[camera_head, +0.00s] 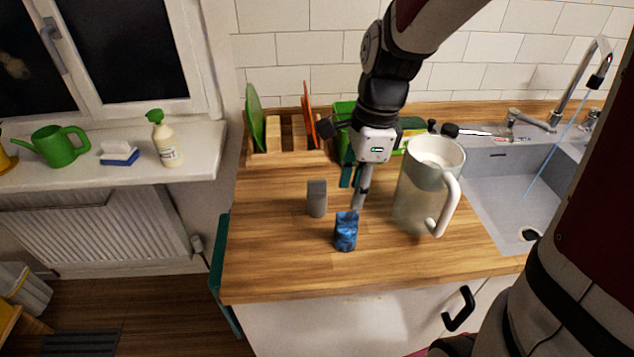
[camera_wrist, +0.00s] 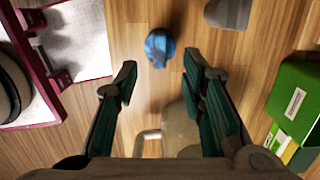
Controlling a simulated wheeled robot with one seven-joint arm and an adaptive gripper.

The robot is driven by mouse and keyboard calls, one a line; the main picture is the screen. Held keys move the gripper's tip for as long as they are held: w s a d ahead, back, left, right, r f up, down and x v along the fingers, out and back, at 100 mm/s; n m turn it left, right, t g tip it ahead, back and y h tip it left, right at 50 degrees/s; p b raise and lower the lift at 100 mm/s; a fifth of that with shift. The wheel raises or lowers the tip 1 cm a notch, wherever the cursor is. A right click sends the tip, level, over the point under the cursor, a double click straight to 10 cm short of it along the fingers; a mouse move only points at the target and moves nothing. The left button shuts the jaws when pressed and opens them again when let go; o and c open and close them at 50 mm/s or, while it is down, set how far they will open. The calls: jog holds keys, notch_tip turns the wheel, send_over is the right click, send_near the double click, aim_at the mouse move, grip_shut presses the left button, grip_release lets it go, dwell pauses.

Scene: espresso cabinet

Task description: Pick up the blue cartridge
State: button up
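The blue cartridge (camera_head: 346,232) stands on the wooden counter (camera_head: 280,270), near its front edge. In the wrist view the cartridge (camera_wrist: 159,46) lies just beyond the fingertips, in line with the gap between them. My gripper (camera_head: 354,192) is above the counter, behind and slightly right of the cartridge in the head view. In the wrist view my gripper (camera_wrist: 159,66) is open, with its two teal-padded fingers apart and nothing between them. The gripper and cartridge appear apart.
A grey block (camera_head: 317,199) stands left of my gripper, behind the cartridge. A large pitcher (camera_head: 422,190) stands close on the right, with the sink (camera_head: 510,190) beyond. A rack (camera_head: 283,138) and green box (camera_wrist: 300,103) are behind. Counter left of the cartridge is clear.

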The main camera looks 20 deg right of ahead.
aim_at(348, 214)
jog(key=shift+a+f, duration=0.25)
jog(key=shift+f, duration=1.75)
jog(key=shift+a+f, duration=0.2)
jog(key=shift+f, duration=1.75)
grip_shut()
